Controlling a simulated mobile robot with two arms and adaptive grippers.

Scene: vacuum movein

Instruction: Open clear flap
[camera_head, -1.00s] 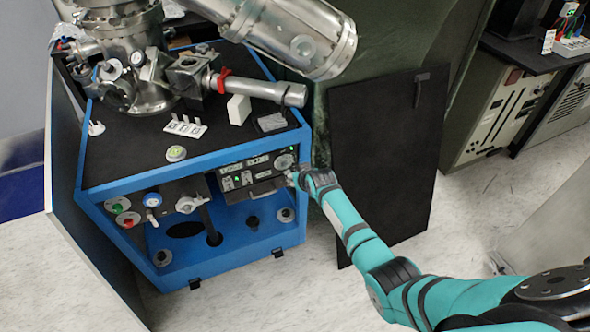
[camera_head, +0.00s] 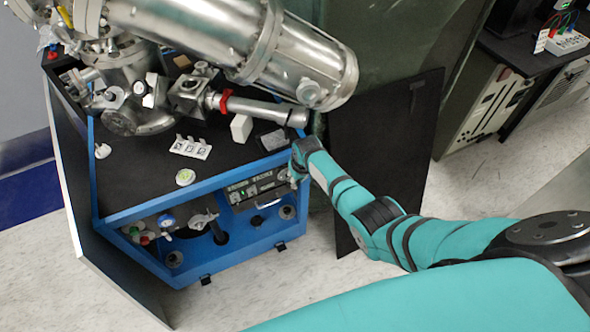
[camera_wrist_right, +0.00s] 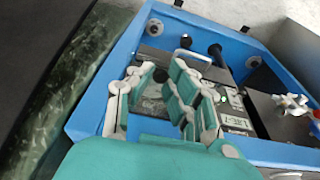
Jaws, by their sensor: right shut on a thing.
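The control panel (camera_head: 256,188) is a dark unit with small displays, set in the front of the blue bench frame. In the right wrist view the panel (camera_wrist_right: 232,112) lies between and beyond the fingers. The clear flap is transparent and its outline is hard to make out against the panel. My right gripper (camera_head: 291,172) is at the panel's right end. In the right wrist view my right gripper (camera_wrist_right: 158,82) reaches over the panel's edge, shut on the flap; the contact itself is hard to see. My left gripper is not in view.
The blue-edged bench (camera_head: 150,205) carries a steel vacuum chamber (camera_head: 125,85) with a large cylinder (camera_head: 290,62) overhanging the top. White valve handles (camera_wrist_right: 292,104) stick out beside the panel. A dark board (camera_head: 385,145) stands behind my right arm. Floor is clear in front.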

